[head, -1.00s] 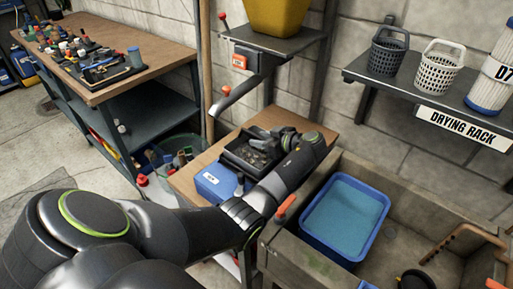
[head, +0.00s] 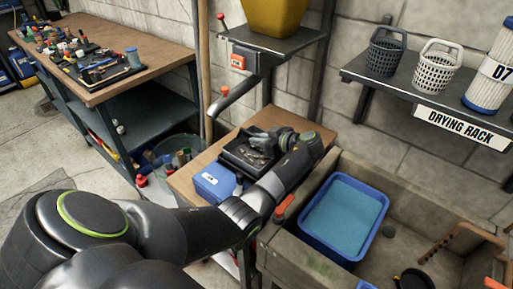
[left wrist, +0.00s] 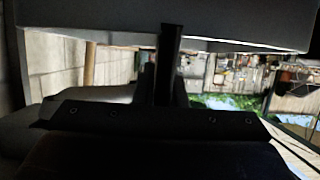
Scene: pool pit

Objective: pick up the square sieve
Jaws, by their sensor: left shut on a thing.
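The square sieve (head: 234,161) looks like a dark, shallow square tray with dark bits in it, on the wooden side table (head: 193,180). My left gripper (head: 264,143) is at its far right side, shut on it, as far as I can see; the wrist partly hides the contact. I cannot tell whether the sieve is lifted off the table. In the left wrist view a broad grey wall (left wrist: 230,25) fills the top, with a dark finger (left wrist: 171,65) upright against it. My right gripper is not in view.
A blue box (head: 214,183) stands in front of the sieve. To the right is a stone sink with a blue water tub (head: 345,216). Above are a small shelf with a yellow bucket (head: 274,15) and a drying rack (head: 440,95) with baskets.

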